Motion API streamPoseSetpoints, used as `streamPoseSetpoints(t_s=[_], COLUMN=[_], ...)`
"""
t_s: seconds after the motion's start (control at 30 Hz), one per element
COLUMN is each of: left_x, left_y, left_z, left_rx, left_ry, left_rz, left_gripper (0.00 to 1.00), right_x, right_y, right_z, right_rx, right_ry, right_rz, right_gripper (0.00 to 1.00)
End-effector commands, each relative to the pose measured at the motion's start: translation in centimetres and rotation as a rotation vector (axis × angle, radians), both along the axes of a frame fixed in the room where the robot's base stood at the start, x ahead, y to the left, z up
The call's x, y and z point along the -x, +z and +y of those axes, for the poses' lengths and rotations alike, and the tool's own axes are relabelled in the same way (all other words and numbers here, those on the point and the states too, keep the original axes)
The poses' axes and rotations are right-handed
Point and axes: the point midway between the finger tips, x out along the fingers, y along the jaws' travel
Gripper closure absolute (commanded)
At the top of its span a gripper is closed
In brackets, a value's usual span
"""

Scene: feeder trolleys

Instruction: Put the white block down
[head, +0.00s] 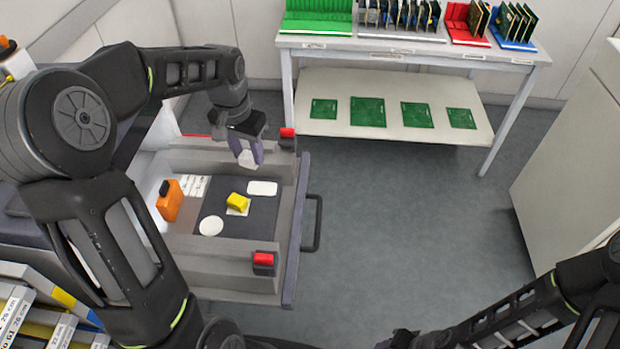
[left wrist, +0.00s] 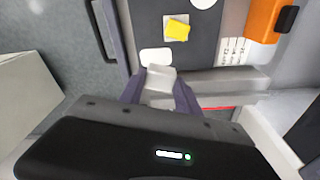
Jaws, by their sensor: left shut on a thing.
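My left gripper (head: 246,152) is shut on the white block (head: 248,160) and holds it above the far part of the open drawer. In the left wrist view the white block (left wrist: 160,83) shows between the fingers of my left gripper (left wrist: 160,92). Below lies a dark mat (head: 228,188) with a white rounded rectangle (head: 262,188), a white disc (head: 211,226) and a yellow block (head: 238,201) on a white square.
The drawer's grey walls (head: 225,257) have red-topped corners (head: 264,259). A table (head: 400,52) with board racks and green boards stands behind. The floor to the right is clear.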

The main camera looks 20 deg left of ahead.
Motion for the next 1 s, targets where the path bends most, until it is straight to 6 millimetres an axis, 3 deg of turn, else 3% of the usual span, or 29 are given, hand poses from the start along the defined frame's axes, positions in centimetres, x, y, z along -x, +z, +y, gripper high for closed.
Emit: streamPoseSetpoints(t_s=[0.2,0.57,0.9,1.0], left_x=[-1.0,-0.9,-0.9,-0.9], left_y=[-0.5,-0.9,-6.2,-6.7], left_z=[-0.3,-0.3,-0.3,-0.3], left_rx=[0.000,0.000,0.001,-0.001], left_ry=[-0.075,-0.078,-0.078,-0.077], left_rz=[-0.001,0.001,0.003,0.001], left_gripper=[1.00,1.00,1.00,1.00], right_x=[0.1,0.1,0.2,0.2], right_y=[0.1,0.2,0.9,0.9], right_z=[0.1,0.1,0.0,0.0], right_rx=[-0.001,-0.001,0.001,0.002], right_ry=[0.004,0.004,0.002,0.002], right_rz=[0.000,0.001,0.004,0.004], right_gripper=[0.64,0.64,0.64,0.64])
